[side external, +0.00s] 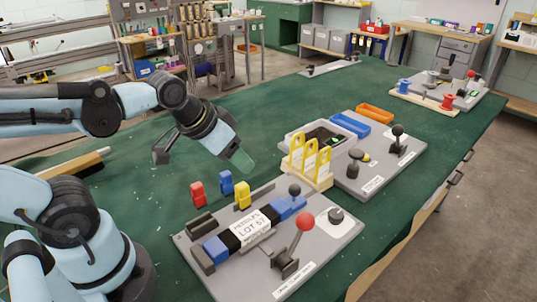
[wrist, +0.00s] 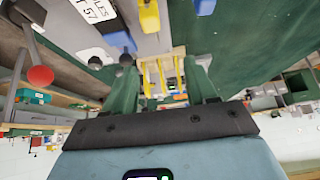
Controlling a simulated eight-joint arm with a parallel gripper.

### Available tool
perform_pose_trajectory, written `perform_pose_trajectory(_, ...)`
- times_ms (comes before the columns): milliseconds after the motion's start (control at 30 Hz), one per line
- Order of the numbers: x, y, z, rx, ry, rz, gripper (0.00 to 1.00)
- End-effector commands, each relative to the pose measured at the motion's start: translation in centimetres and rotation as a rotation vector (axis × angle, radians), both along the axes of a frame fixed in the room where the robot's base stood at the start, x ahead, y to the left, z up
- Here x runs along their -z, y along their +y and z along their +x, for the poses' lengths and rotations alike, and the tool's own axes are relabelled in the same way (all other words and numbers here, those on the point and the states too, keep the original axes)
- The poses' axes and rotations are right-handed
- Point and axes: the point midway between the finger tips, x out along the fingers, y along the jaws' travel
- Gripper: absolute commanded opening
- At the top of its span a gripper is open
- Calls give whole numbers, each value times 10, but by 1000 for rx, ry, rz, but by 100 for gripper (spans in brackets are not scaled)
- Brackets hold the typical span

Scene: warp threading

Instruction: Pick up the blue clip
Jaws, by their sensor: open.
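The blue clip (side external: 226,183) stands upright on the green table between a red clip (side external: 197,194) and a yellow clip (side external: 242,195). In the wrist view, what seems to be the blue clip (wrist: 204,6) is cut off by the top edge, right of the yellow clip (wrist: 149,16). My gripper (side external: 202,157) is open and empty, tilted above and behind the clips, apart from them. Its spread fingers also show in the wrist view (wrist: 163,66).
A grey fixture board (side external: 325,243) with a red-knobbed lever (side external: 306,222) lies in front of the clips. A wooden stand with yellow hooks (side external: 310,165) and a grey bin (side external: 300,128) are to the right. The table behind the clips is clear.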

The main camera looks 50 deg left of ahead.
Motion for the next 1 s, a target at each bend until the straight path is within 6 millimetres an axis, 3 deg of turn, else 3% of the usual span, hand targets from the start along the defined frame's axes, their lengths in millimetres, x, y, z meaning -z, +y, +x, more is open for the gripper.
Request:
perform_pose_trajectory(500, 2, 68, 17, 56, 509, 21, 56)
perform_pose_trajectory(767, 10, 75, 17, 71, 571, 8, 56)
perform_pose_trajectory(1000, 41, 75, 17, 71, 569, 8, 56)
